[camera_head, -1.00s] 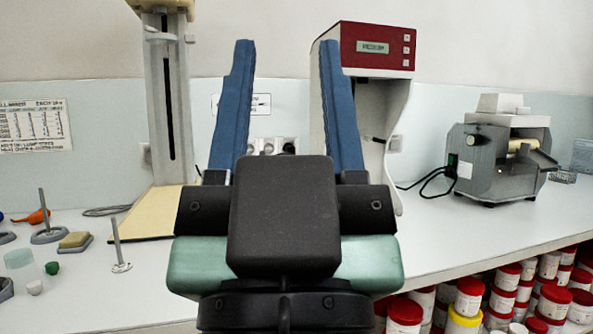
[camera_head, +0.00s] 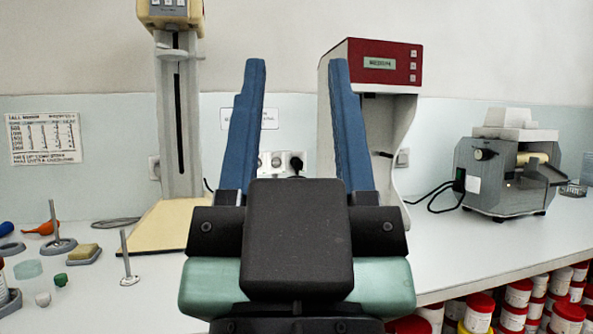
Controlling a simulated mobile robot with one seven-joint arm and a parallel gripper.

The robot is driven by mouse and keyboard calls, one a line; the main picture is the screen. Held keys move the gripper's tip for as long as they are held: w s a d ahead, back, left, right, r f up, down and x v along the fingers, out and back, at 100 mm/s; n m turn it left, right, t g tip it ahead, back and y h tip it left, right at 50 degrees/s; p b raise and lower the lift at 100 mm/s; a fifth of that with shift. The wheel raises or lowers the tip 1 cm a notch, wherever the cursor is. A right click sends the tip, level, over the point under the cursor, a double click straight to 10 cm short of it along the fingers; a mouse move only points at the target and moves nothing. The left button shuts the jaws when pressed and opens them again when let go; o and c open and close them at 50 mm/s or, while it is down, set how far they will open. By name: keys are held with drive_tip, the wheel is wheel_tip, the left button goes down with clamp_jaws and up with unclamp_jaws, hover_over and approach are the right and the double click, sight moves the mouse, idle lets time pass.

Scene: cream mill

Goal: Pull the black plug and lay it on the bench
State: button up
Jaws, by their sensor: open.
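The black plug (camera_head: 296,163) sits in a white wall socket panel (camera_head: 276,161) behind the bench. My gripper (camera_head: 296,75) is open, its two blue fingers pointing up in the picture toward the wall. The plug shows in the gap between the fingers, nearer the right one, and nothing is held. The plug's lower part and any cord are hidden behind my gripper's dark body. The bench (camera_head: 480,245) is a pale worktop running along the wall.
A tall stand (camera_head: 178,120) with a cream base is left of my gripper. A red-topped machine (camera_head: 372,70) stands close on the right. A grey mill (camera_head: 508,170) with a black cord is farther right. Small tools lie at left; red-lidded jars (camera_head: 478,305) stand below the bench.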

wheel_tip(320, 180, up, 28)
drive_tip(key=p, duration=2.8)
drive_tip(key=shift+w, duration=0.1)
